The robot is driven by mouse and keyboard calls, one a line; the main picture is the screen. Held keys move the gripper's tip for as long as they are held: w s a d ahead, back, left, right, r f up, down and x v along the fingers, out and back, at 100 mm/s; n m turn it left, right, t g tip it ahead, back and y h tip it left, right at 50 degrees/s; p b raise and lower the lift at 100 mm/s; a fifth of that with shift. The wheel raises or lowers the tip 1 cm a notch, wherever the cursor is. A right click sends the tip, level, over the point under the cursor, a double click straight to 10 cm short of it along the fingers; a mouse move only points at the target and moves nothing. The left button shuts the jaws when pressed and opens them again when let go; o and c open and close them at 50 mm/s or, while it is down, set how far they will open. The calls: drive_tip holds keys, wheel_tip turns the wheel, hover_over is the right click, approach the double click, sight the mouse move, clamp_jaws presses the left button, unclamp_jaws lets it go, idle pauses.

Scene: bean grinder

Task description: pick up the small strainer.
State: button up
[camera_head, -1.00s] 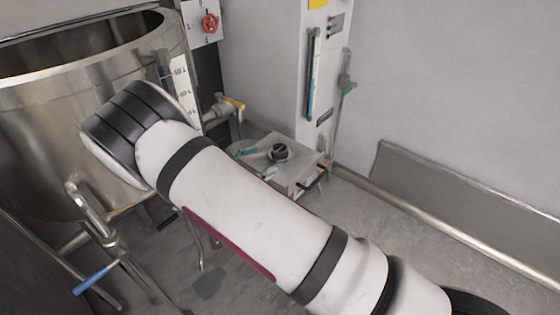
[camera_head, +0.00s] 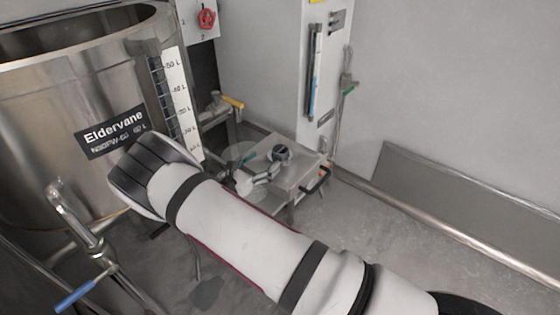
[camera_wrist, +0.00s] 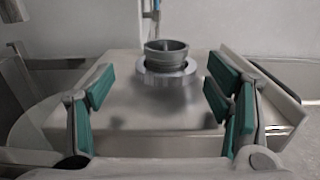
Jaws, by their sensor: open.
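The small strainer seems to be the round, dark grey cup-like piece (camera_wrist: 166,53) standing upright in a shiny metal ring (camera_wrist: 167,77) on a metal box-like top. In the head view the strainer (camera_head: 281,152) shows as a small dark round shape. My gripper (camera_wrist: 162,88) is open, its green-padded fingers spread left and right. The strainer lies ahead of and between them in the wrist view, apart from both pads. In the head view my gripper (camera_head: 262,168) is partly visible at the left side of the metal top, beyond my arm.
The metal top (camera_head: 302,174) has a dark handle (camera_head: 318,180) at its right. A large steel vessel (camera_head: 60,110) with a volume scale stands left. A wall panel (camera_head: 323,70) rises behind. A blue-handled tap (camera_head: 90,285) is at lower left. Floor at right is clear.

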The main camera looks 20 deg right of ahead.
sight(274, 154)
drive_tip(key=shift+s+d+r+b+x, duration=0.15)
drive_tip(key=shift+b+x, duration=0.3)
drive_tip(key=shift+x, duration=1.05)
drive_tip(key=shift+s+d+r+b+x, duration=0.15)
drive_tip(key=shift+b+x, duration=0.3)
drive_tip(key=shift+x, duration=1.05)
drive_tip(key=shift+a, duration=0.15)
drive_tip(key=c, duration=1.3)
